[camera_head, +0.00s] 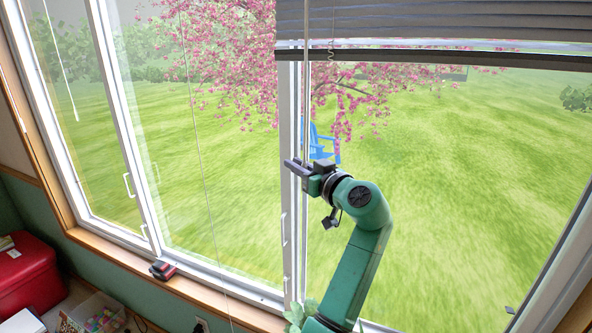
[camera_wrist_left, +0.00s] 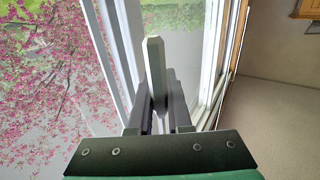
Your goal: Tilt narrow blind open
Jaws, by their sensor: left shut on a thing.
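A grey slatted blind (camera_head: 440,18) hangs gathered at the top right of the head view, over the right window pane. A thin pale tilt wand (camera_head: 306,90) hangs down near its left end, in front of the window frame. My left gripper (camera_head: 298,165) is at the wand's lower part, pointing left. In the left wrist view the pale, faceted wand (camera_wrist_left: 155,70) stands between the two dark fingers (camera_wrist_left: 157,110), which are shut on it. Whether the slats are turned is hard to tell. My right gripper is in neither view.
Another wand (camera_head: 60,65) hangs at the far left pane, and a thin cord (camera_head: 200,150) hangs at the middle pane. A small red and dark object (camera_head: 162,269) sits on the wooden sill (camera_head: 190,287). A red box (camera_head: 25,272) stands lower left.

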